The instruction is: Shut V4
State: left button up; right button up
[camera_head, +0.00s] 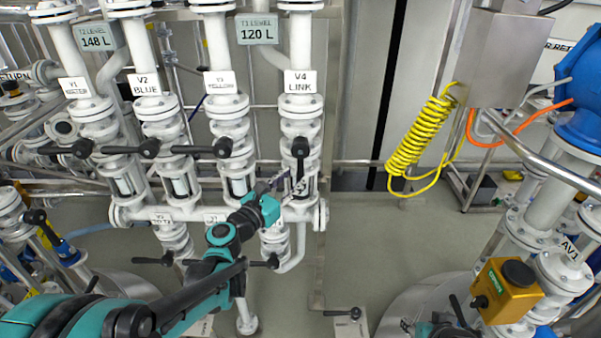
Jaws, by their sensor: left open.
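Valve V4 is the rightmost of the row of white valves, under its label V4 LINK (301,82). Its black lever (300,148) hangs down along the pipe, in line with it. My left gripper (287,183) is open, at the lower end of this lever. The fingers are close around or beside the lever's end; I cannot tell whether they touch it.
The levers of V1 (62,149), V2 (128,149) and V3 (200,149) lie sideways to the left of V4. A white manifold pipe runs below. A yellow coiled hose (418,140) hangs at the right. Floor right of V4 is clear.

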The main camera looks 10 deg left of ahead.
aim_at(298, 174)
pick_arm(q)
jog(key=shift+x, duration=2.05)
grip_shut()
jog(key=shift+s+a, duration=0.1)
jog(key=shift+a, duration=0.05)
jog(key=s+a+r+m+g+y+p, duration=0.1)
jog(key=a+r+m+g+y+p, duration=0.4)
jog(key=a+r+m+y+p, duration=0.2)
jog(key=shift+r+m+y+p, duration=0.35)
jog(key=shift+m+y+p, duration=0.65)
jog(key=shift+m+p, duration=1.55)
jog(key=shift+s+n+p, duration=0.1)
jog(key=shift+n+p, duration=0.25)
